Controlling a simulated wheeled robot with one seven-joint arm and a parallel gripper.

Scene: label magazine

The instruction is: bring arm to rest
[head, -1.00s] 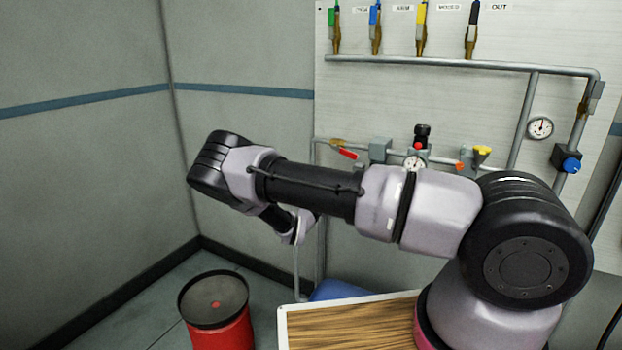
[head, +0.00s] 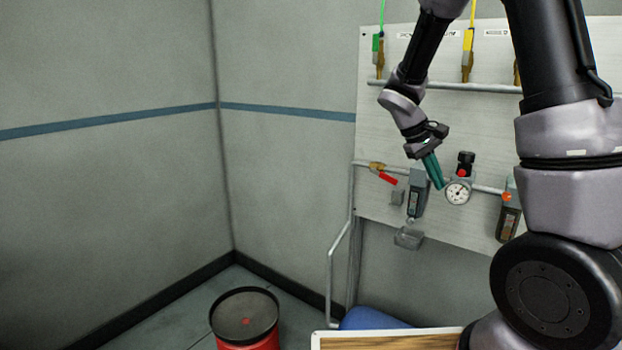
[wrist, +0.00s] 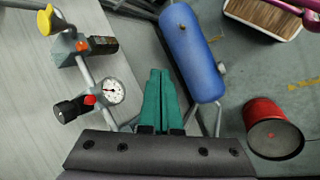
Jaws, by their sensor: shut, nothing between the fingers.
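My gripper (head: 433,171) has teal fingers and hangs in front of the pipe panel (head: 384,205) in the head view, tilted downward. Its fingertips lie close to the round pressure gauge (head: 457,192) in the picture; I cannot tell whether they touch it. In the wrist view the two teal fingers (wrist: 160,73) lie together with nothing between them. The gauge (wrist: 112,91) shows to their left there. My arm is raised at the right of the head view and covers part of the panel.
A red-handled valve (head: 388,178) and a grey filter unit (head: 415,194) sit on the pipe near my gripper. A blue tank (wrist: 191,50) lies below. A red drum (head: 245,316) and a wood-topped table (head: 390,342) stand in front. The left side is clear.

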